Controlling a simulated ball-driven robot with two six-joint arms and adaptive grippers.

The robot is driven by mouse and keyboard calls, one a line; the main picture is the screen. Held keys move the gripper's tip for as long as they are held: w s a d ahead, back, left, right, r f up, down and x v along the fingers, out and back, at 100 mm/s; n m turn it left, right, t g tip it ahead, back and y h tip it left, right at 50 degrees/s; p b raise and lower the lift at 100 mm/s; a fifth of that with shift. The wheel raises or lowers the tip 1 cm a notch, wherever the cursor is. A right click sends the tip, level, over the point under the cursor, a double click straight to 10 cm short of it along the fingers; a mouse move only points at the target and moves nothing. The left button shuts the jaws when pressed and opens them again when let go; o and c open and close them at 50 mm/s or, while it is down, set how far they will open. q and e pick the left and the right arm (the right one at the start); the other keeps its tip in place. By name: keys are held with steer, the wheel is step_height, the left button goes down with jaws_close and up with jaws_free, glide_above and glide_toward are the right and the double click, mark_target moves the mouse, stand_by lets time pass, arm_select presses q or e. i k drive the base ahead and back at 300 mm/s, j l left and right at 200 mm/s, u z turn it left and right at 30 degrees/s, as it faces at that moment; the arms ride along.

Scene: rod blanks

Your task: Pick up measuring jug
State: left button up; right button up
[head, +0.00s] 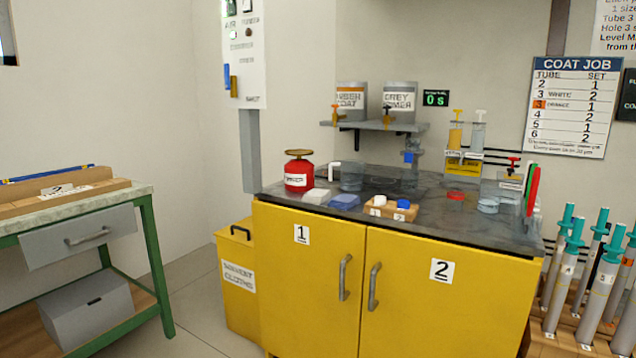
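A clear, see-through vessel (352,177) stands on the dark top of the yellow cabinet, towards the back left. It looks like the measuring jug; a white hook-like shape at its left may be its handle. It is small and faint here, so markings cannot be made out. The red can (299,172) stands to its left. Neither of my grippers is in view.
The yellow cabinet (308,285) has a crowded dark top, with a white block (316,196), a blue block (345,201) and a wooden holder (391,211) in front of the vessel. A shelf (375,126) hangs behind. A green-framed bench (152,255) stands left, capped tubes (565,270) right.

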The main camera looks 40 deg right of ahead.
mark_target(352, 170)
steer(key=i+z, duration=0.4)
steer(key=i+j+z, duration=0.25)
steer(key=i+z, duration=0.15)
steer(key=i+j+z, duration=0.85)
